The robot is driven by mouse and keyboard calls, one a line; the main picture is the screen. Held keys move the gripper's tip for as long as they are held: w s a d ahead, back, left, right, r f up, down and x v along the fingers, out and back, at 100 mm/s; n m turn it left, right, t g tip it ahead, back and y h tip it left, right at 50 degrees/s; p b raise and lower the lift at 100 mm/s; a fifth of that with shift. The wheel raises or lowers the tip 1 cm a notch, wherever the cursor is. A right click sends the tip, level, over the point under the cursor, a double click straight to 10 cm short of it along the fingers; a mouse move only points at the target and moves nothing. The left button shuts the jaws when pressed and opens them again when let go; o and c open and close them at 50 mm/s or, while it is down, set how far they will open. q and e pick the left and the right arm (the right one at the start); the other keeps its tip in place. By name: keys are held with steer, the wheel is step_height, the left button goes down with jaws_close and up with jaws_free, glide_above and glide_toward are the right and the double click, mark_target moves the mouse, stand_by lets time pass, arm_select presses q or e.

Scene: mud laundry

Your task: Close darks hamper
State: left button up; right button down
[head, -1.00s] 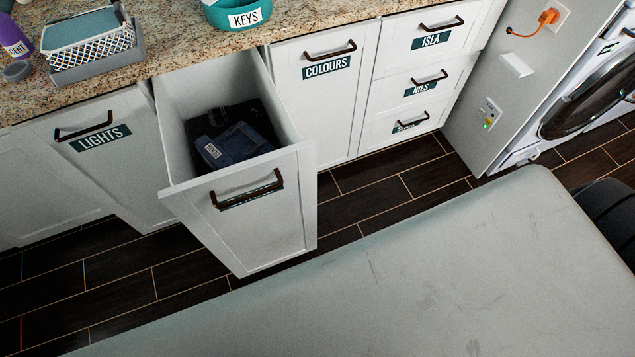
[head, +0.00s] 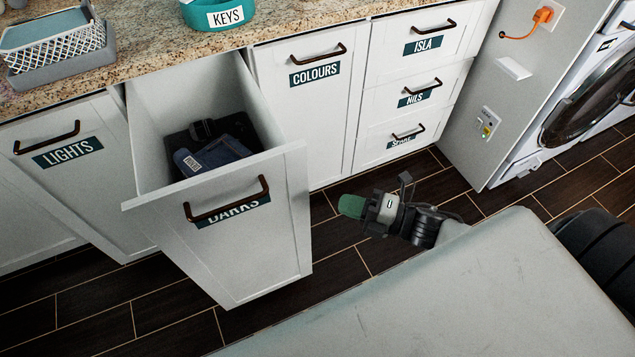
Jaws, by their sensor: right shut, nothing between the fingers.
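The darks hamper (head: 250,262) is a white pull-out bin that stands open, well out from the cabinet front. Its dark handle (head: 228,201) crosses the upper front, over a teal label reading DARKS. Dark folded clothes (head: 212,150) lie inside. My right gripper (head: 345,205), with green fingertips, is shut and empty. It is to the right of the hamper front, apart from it, above the floor and pointing left. My left gripper is not in view.
The lights hamper (head: 64,150) at left and the colours hamper (head: 312,110) at right are shut. Labelled drawers (head: 408,100) and a washing machine (head: 590,110) are further right. The counter (head: 180,50) holds a basket (head: 52,45) and a teal keys bowl (head: 220,15). Dark floor is clear around the hamper.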

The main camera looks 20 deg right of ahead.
mark_target(303, 179)
steer(key=w+a, duration=0.1)
steer(key=w, duration=0.1)
steer(key=w+a, duration=0.1)
steer(key=w, duration=0.1)
steer(key=w+a, duration=0.1)
steer(key=w, duration=0.1)
steer(key=shift+w+a, duration=0.2)
steer(key=shift+a, duration=0.15)
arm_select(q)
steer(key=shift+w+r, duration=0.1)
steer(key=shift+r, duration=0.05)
arm_select(e)
steer(key=shift+w, duration=0.7)
